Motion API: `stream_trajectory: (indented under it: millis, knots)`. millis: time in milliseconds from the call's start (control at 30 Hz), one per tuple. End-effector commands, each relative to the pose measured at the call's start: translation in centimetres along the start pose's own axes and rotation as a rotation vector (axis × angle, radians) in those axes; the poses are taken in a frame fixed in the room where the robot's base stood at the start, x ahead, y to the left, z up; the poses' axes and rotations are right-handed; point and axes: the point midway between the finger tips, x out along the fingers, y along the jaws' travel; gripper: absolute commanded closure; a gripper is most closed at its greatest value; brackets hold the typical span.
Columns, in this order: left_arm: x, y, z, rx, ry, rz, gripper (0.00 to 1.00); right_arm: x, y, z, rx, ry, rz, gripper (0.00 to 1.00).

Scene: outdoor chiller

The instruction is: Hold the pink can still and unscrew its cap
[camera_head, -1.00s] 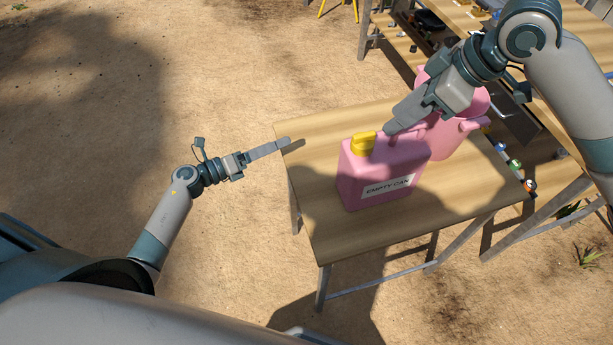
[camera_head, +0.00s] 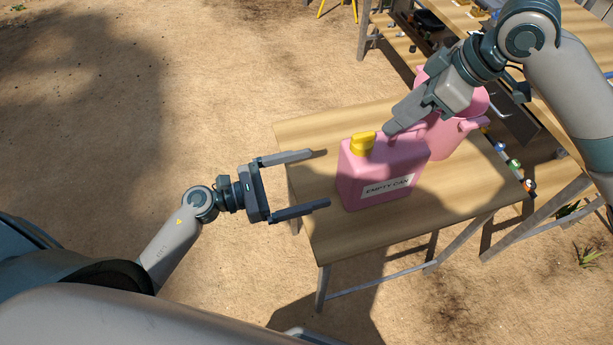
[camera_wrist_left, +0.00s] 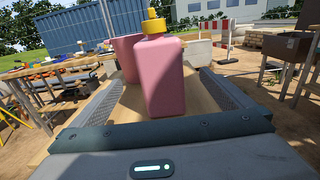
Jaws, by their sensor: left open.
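The pink can (camera_head: 384,172) stands upright on the wooden table (camera_head: 340,238), with an "EMPTY CAN" label on its front. Its yellow cap (camera_head: 362,144) sits on top at the left. My left gripper (camera_head: 320,178) is open and empty at the table's left edge, its two fingers pointing at the can from the left, apart from it. In the left wrist view the can (camera_wrist_left: 160,75) stands ahead between the fingers. My right gripper (camera_head: 390,134) is at the can's top, right of the cap; its fingers overlap one another, and whether it grips the handle there is hidden.
A larger pink container (camera_head: 448,135) stands right behind the can. Small coloured items (camera_head: 514,165) lie on a dark surface to the right. Another wooden bench (camera_head: 462,20) stands behind. The table's front and left parts are bare.

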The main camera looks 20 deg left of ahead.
Motion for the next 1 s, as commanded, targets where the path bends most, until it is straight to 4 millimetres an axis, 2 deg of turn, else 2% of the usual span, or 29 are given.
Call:
stream_trajectory:
  millis: [267, 467, 667, 1000]
  knots:
    - [0.2, 0.0, 0.0, -0.001, 0.000, 0.000, 0.00, 0.0, 0.0, 0.0, 0.000, 0.000, 0.000, 0.69]
    - [1.3, 0.1, 0.0, -0.002, -0.002, 0.000, 0.00, 0.0, 0.0, 0.0, 0.000, 0.000, 0.000, 0.69]
    - [3.7, 0.1, 0.1, -0.003, -0.003, 0.000, 0.00, 0.0, 0.0, 0.0, 0.000, 0.000, 0.000, 0.69]
    - [9.3, 0.0, 0.1, -0.003, -0.004, -0.001, 0.00, 0.0, 0.0, 0.0, 0.000, 0.000, 0.000, 0.69]
